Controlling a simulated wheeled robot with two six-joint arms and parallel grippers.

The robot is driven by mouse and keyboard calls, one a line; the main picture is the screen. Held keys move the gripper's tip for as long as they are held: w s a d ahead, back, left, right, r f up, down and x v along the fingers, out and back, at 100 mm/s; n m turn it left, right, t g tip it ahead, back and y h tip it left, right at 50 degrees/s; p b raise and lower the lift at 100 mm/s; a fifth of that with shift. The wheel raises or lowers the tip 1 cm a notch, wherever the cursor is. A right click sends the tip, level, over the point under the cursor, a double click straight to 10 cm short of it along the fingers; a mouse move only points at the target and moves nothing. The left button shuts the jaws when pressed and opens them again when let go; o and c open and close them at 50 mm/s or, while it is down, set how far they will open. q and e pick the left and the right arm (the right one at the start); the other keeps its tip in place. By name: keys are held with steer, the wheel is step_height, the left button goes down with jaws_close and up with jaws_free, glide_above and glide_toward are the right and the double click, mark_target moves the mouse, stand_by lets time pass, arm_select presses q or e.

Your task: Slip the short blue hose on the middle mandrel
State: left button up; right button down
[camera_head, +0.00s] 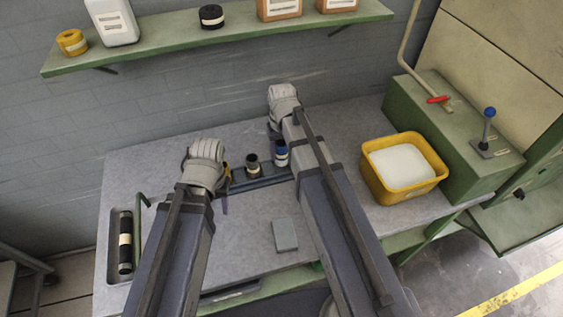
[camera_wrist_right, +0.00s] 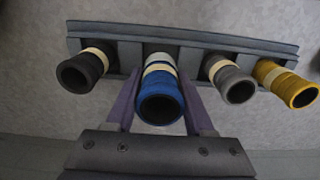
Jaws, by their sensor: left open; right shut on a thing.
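The short blue hose (camera_head: 281,159) stands in a dark rack (camera_head: 265,180) on the table. In the right wrist view the blue hose (camera_wrist_right: 160,107) has a pale band and sits in its slot. My right gripper (camera_wrist_right: 160,92) is shut on it, with one purple finger on each side. In the head view my right arm hides part of this grip. My left gripper (camera_head: 225,203) is open over the table, left of the rack. Its fingers are mostly hidden by its wrist. I cannot make out the middle mandrel in either view.
The rack also holds a black hose (camera_wrist_right: 82,71), a grey hose (camera_wrist_right: 231,80) and a yellow hose (camera_wrist_right: 287,84). A yellow bin (camera_head: 437,160) stands right, beside a green machine (camera_head: 400,100). A grey block (camera_head: 285,235) lies in front. A long black hose (camera_head: 125,250) lies far left.

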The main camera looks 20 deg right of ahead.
arm_select(q)
steer(key=shift+f+b, duration=1.8)
arm_select(e)
steer(key=shift+f, duration=1.8)
arm_select(q)
steer(key=shift+f, duration=0.1)
arm_select(e)
steer(key=shift+f, duration=0.15)
arm_select(q)
steer(key=shift+f+b, duration=0.15)
steer(key=shift+b, duration=0.15)
arm_select(e)
steer(key=shift+f, duration=0.15)
steer(key=shift+c, duration=1.4)
jaws_free()
steer(key=shift+r, duration=0.2)
step_height(320, 180, up, 12)
steer(key=p, duration=1.3)
arm_select(q)
step_height(320, 180, up, 12)
steer(key=shift+r, duration=0.25)
arm_select(e)
steer(key=s+a+n+h, duration=0.1)
steer(key=s+a+n, duration=0.2)
steer(key=s+a, duration=0.7)
steer(key=s, duration=0.4)
steer(key=shift+s+a+r, duration=0.15)
steer(key=shift+a, duration=0.1)
